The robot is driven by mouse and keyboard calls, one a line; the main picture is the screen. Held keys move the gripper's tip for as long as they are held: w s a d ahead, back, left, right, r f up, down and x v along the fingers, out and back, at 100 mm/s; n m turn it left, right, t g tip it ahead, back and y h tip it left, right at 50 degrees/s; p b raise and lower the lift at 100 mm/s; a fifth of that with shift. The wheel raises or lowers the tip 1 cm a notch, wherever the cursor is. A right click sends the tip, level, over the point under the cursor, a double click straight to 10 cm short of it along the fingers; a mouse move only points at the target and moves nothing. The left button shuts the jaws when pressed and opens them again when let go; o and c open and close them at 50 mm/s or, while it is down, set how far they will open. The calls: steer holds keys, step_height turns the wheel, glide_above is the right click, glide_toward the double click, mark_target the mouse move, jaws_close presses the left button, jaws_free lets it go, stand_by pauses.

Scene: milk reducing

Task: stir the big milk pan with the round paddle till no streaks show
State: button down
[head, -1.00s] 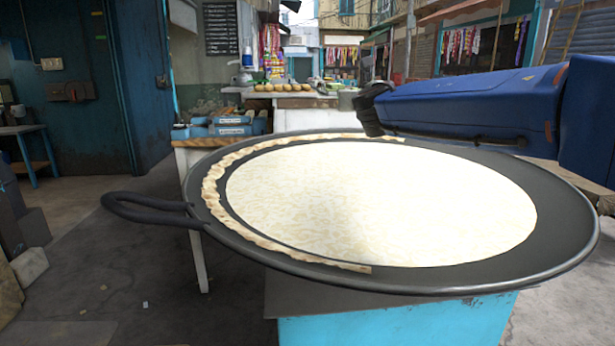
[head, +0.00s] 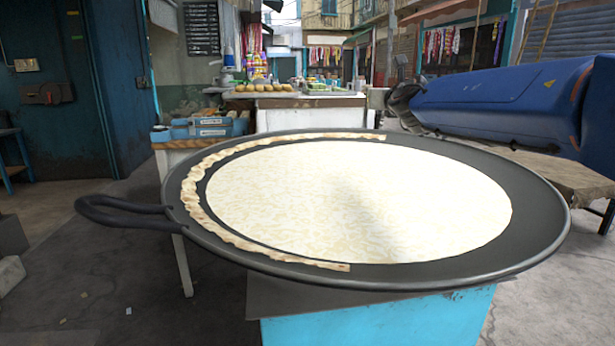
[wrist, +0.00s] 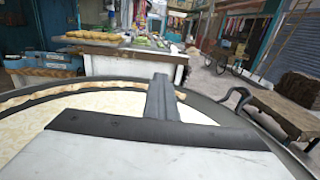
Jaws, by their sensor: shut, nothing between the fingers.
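The big milk pan (head: 535,205) is wide, dark and shallow. It holds pale milk (head: 300,200) mottled with yellowish streaks across the surface. A wrinkled cream skin (head: 189,196) lines the left side of the pan. In the wrist view my gripper (wrist: 162,82) is shut and empty, its dark fingers together above the far part of the pan. In the head view my blue arm reaches in from the right, its dark end behind the far right rim; the fingertips are not clear there. I see no round paddle in either view.
The pan's loop handle (head: 115,210) juts out left; another handle (wrist: 236,98) shows in the wrist view. A turquoise stand (head: 380,318) is below the pan. Behind are a counter with goods (head: 310,112) and blue boxes (head: 205,127). A wooden bench (head: 560,175) stands right.

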steer(key=shift+s+d+f, duration=0.35)
steer(key=shift+s+f, duration=0.15)
steer(key=shift+s, duration=0.1)
steer(key=shift+s+d+f, duration=0.35)
steer(key=shift+s+f, duration=0.1)
steer(key=shift+s, duration=0.15)
stand_by(2.2)
